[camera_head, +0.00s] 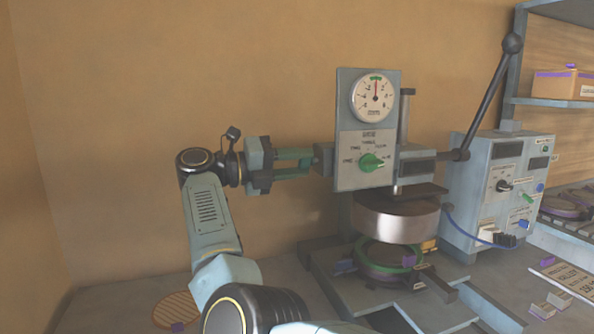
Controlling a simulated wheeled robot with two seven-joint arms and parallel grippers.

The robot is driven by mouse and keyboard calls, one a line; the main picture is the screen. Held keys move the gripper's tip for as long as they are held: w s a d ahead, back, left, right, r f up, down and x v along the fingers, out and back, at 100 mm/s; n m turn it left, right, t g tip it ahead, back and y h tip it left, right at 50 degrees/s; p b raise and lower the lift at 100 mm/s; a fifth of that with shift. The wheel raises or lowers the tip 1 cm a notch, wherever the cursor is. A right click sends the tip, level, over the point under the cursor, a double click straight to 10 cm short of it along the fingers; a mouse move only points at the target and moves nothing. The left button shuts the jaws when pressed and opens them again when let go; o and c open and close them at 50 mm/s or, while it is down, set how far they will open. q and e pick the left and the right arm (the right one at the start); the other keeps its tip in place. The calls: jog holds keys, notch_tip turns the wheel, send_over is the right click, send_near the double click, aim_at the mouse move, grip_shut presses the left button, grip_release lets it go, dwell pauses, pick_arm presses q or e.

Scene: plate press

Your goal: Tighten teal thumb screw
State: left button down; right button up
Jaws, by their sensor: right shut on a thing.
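A plate press stands right of centre, with an upright grey-teal panel (350,100) on its front. A small grey-teal part, which I take as the teal thumb screw (323,160), sticks out from the panel's left edge. My right gripper (309,160) reaches it sideways from the left, its fingers level and shut on the screw's outer end. The fingers hide that end, so the screw's turn cannot be told. My left gripper does not show.
The panel carries a round gauge (374,97) and a green knob (372,162). Below are a metal drum (396,222) and a green-ringed plate (388,266). A long black lever (487,95) and control box (482,195) stand right.

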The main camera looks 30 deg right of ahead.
jog(key=m+b, duration=0.1)
jog(key=m, duration=0.2)
jog(key=shift+f+m, duration=0.1)
jog(key=shift+m, duration=0.3)
jog(key=m+b, duration=0.1)
jog(key=m, duration=0.1)
jog(key=shift+w+m, duration=0.1)
jog(key=shift+m, duration=0.2)
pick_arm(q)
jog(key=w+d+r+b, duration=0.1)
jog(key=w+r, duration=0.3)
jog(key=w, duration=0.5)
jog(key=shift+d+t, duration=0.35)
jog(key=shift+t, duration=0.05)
pick_arm(e)
jog(key=m, duration=0.6)
jog(key=shift+w, duration=0.1)
jog(key=o, duration=1)
